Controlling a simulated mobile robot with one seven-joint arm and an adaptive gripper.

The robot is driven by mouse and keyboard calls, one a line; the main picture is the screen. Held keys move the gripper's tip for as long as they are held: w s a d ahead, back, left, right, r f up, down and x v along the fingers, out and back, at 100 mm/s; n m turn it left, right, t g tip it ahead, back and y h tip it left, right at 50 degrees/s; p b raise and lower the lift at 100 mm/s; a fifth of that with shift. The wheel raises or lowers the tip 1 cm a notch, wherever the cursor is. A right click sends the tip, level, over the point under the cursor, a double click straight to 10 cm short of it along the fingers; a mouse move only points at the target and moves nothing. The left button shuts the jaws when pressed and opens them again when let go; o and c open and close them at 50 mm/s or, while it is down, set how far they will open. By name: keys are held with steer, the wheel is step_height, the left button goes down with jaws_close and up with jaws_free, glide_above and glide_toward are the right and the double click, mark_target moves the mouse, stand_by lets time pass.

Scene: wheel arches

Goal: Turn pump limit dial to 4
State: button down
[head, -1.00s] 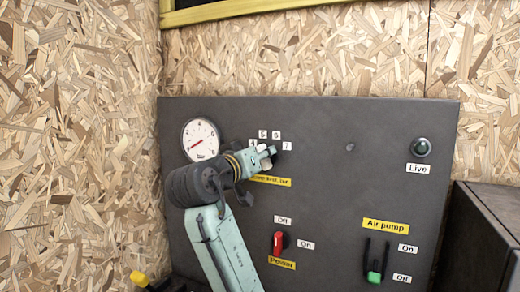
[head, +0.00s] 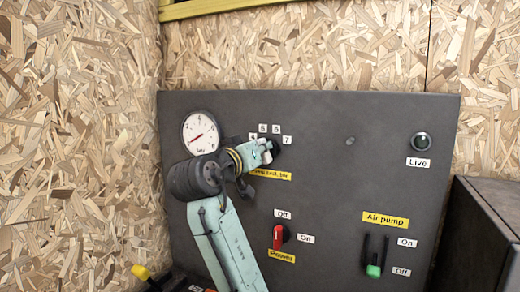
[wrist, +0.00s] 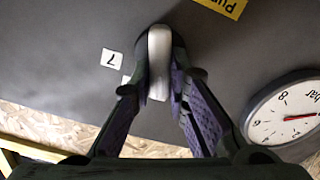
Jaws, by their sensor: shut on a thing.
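The pump limit dial shows in the wrist view as a pale grip (wrist: 159,62) between the fingers. In the head view my gripper (head: 267,150) covers most of it, and its pointing direction cannot be told. White labels 4, 5, 6 and 7 (head: 287,140) arc above it; a yellow label (head: 270,174) sits below. My gripper (wrist: 160,70) is shut on the dial's grip. In the wrist view the 7 label (wrist: 111,59) is left of the fingers.
A round pressure gauge (head: 201,132) is left of the dial, close to my arm. Below are a red power switch (head: 278,237) and a green-tipped air pump lever (head: 374,270). A Live lamp (head: 421,142) is at right. A dark box (head: 485,230) stands at lower right.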

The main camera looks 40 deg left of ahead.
steer(key=shift+n, duration=0.3)
steer(key=shift+a+f+n, duration=0.15)
steer(key=shift+n, duration=1.65)
steer(key=shift+a+f+n, duration=0.1)
steer(key=shift+a+n, duration=0.05)
steer(key=shift+n, duration=1.65)
steer(key=c, duration=1.6)
jaws_free()
steer(key=shift+o, duration=0.2)
steer(key=shift+s, duration=0.1)
steer(key=v, duration=1.2)
